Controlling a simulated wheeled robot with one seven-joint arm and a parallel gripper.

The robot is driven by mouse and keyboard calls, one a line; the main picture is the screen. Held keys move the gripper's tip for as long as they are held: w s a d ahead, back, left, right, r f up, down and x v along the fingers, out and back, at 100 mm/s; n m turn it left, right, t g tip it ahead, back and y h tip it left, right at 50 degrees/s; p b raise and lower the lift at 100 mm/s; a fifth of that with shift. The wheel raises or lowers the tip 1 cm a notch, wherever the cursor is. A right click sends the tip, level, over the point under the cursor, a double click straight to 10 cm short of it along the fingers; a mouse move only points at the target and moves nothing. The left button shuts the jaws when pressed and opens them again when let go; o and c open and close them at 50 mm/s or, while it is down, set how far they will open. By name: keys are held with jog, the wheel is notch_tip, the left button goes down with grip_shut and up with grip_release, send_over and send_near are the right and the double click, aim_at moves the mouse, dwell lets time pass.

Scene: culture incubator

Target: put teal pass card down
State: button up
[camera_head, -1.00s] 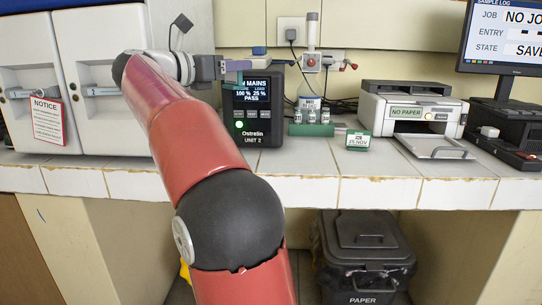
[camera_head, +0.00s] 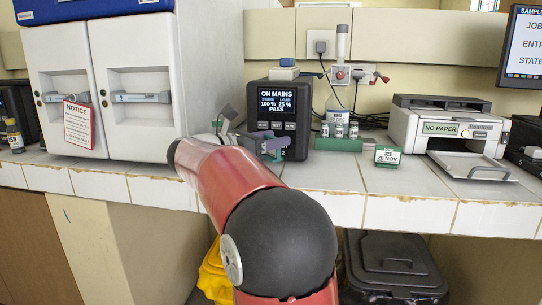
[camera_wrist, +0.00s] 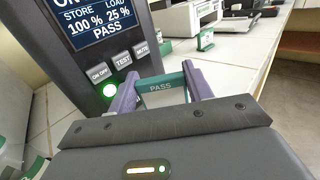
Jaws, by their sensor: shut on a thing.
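In the head view my gripper (camera_head: 268,145) is low in front of the dark power unit (camera_head: 283,98), and only a small teal bit of the card shows there. The gripper is shut on the card. The unit's screen reads "ON MAINS" and "PASS", and in the wrist view its green light (camera_wrist: 110,91) is lit. Whether the card touches the counter cannot be told.
A green rack (camera_head: 338,144) with several vials stands right of the unit. A green date block (camera_head: 387,156) and a printer (camera_head: 450,135) marked "NO PAPER" stand further right. White cabinets (camera_head: 60,60) are at left. Bare white tiles (camera_head: 325,172) lie along the counter's front.

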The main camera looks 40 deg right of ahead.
aim_at(270, 154)
jog(key=shift+f, duration=1.9)
jog(key=shift+f, duration=0.15)
jog(key=o, duration=0.9)
jog(key=shift+o, duration=0.2)
jog(key=shift+r, duration=0.2)
jog(key=shift+a+f, duration=0.1)
jog(key=shift+a, duration=0.2)
jog(key=a+b, duration=0.2)
jog(key=a, duration=0.9)
jog(key=shift+w+a, duration=0.2)
jog(key=shift+w, duration=0.25)
